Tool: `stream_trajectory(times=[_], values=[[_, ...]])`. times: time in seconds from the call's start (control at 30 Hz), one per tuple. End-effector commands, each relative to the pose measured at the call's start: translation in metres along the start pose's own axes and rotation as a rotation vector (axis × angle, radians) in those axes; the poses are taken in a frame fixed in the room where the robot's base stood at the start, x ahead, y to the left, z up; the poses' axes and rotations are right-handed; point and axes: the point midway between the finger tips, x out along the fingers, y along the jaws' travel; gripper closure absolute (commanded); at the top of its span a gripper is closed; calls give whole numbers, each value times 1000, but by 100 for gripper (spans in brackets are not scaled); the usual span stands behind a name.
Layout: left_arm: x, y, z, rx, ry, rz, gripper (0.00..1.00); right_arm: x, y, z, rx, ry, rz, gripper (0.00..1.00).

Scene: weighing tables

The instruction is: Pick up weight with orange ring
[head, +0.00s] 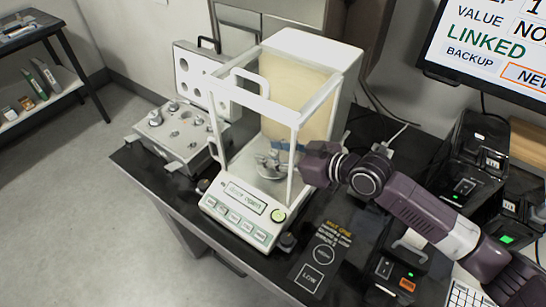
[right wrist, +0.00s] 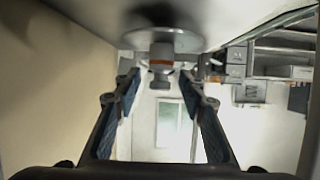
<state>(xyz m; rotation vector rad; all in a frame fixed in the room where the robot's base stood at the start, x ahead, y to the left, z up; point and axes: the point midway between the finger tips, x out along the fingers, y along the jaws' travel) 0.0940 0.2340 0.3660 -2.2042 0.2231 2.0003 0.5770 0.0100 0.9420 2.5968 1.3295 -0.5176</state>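The weight with the orange ring (right wrist: 160,62) is a metal weight standing on the round pan (right wrist: 190,40) in the right wrist view. In the head view the pan area (head: 270,172) is inside the balance's glass chamber, and the ring cannot be made out. My right gripper (right wrist: 160,84) is open. Its two blue-padded fingers are on either side of the weight's knob, with visible gaps. In the head view my right gripper (head: 282,146) reaches into the chamber from the right, just above the pan. My left gripper is not in view.
The balance (head: 240,203) has a white frame and posts close around my right gripper. An open weight case (head: 165,148) with several weights stands to its left. A black keypad panel (head: 321,258) lies in front. A monitor (head: 480,60) and black devices are at right.

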Motion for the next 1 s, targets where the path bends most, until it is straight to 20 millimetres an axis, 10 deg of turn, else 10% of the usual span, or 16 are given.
stream_trajectory(times=[0.43,1.0], values=[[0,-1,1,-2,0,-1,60,0,0,0,0,0,0,100],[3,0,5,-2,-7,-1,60,-12,0,-31,-5,8,0,100]])
